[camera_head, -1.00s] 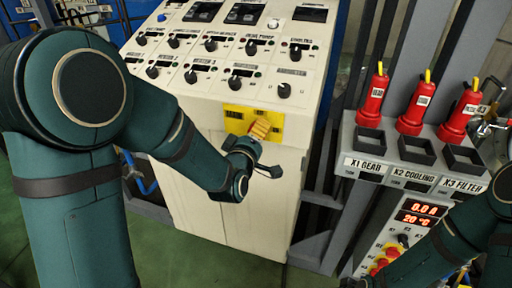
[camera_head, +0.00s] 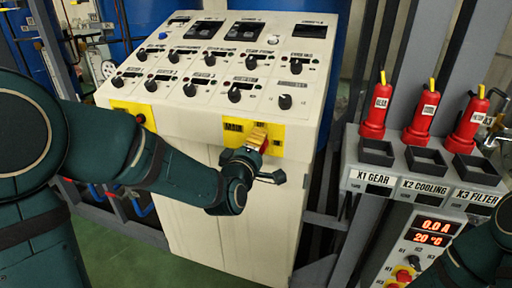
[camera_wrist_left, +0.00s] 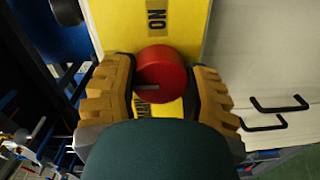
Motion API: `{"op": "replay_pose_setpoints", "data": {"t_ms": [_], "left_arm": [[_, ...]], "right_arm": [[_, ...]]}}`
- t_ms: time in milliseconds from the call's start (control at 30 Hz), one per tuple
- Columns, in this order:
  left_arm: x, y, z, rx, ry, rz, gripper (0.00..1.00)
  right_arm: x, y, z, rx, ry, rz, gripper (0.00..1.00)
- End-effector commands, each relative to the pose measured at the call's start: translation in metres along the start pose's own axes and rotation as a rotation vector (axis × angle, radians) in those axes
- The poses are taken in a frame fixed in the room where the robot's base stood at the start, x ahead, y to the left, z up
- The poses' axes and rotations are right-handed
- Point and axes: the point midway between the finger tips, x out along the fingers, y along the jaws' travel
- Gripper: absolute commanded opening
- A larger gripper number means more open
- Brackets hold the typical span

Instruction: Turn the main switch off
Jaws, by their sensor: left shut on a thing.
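The main switch is a round red knob (camera_wrist_left: 161,73) on a yellow plate (camera_head: 277,138) on the front of the cream control cabinet. In the left wrist view, "ON" and "MAIN" labels show beside the knob, and a pale mark lies on its face. My left gripper (camera_head: 257,138) is at the plate, its yellow ridged fingers on both sides of the knob, shut on it. In the head view the fingers mostly hide the knob; only a bit of red shows. My right arm shows at the lower right, but its gripper is out of view.
The sloped panel (camera_head: 150,102) above carries several black knobs and displays. Another yellow plate with a red button (camera_head: 140,118) is at its left. Black handles (camera_wrist_left: 278,105) stick out from the cabinet.

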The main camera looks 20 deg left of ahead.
Motion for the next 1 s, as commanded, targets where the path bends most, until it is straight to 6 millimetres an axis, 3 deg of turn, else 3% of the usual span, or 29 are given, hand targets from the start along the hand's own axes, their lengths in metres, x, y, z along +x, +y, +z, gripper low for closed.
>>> {"op": "replay_pose_setpoints", "data": {"t_ms": [33, 67, 133, 167, 533, 1000], "left_arm": [[0.0, 0.003, 0.004, 0.002, -0.009, 0.008, 0.13], [0.0, 0.003, 0.004, 0.002, -0.009, 0.008, 0.55], [0.0, 0.003, 0.004, 0.002, -0.008, 0.007, 0.8], [0.0, 0.003, 0.003, 0.002, -0.007, 0.007, 0.84], [-0.004, 0.001, 0.001, 0.001, -0.003, 0.003, 0.84], [-0.069, 0.002, 0.002, 0.0, -0.005, 0.005, 0.84]], "right_arm": [[0.0, 0.0, 0.0, 0.0, 0.0, 0.0, 0.47], [0.0, 0.0, 0.0, 0.0, 0.0, 0.0, 0.47], [0.0, 0.0, 0.0, 0.0, 0.0, 0.0, 0.47], [0.0, 0.0, 0.0, 0.0, 0.0, 0.0, 0.47], [0.0, 0.0, 0.0, 0.0, 0.0, 0.0, 0.47], [0.0, 0.0, 0.0, 0.0, 0.0, 0.0, 0.47]]}}
